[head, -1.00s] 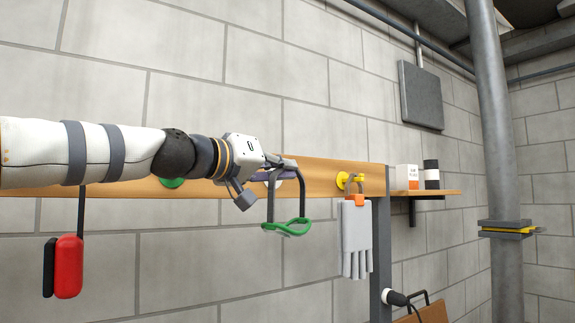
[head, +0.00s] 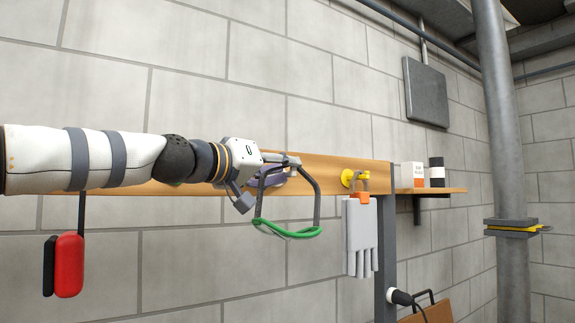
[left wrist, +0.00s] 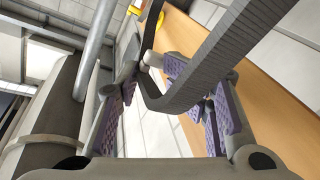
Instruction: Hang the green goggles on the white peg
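The goggles, a green frame (head: 288,231) on a dark grey strap (head: 317,205), hang at my left gripper (head: 292,168) in front of the wooden rail. In the left wrist view, the purple pads of my left gripper (left wrist: 145,75) stand apart. The goggles' dark strap (left wrist: 205,62) passes between and across them, covering part of the right pad. I cannot tell whether the strap loop is around the white peg. The white peg is not clearly visible behind the fingers and strap. My right gripper is not in view.
The wooden rail (head: 345,170) runs along the block wall. A yellow peg (head: 348,178) holds grey-white gloves (head: 360,235) just right of the goggles. A red item (head: 68,266) hangs at the far left. A shelf (head: 455,190) with containers is at the right.

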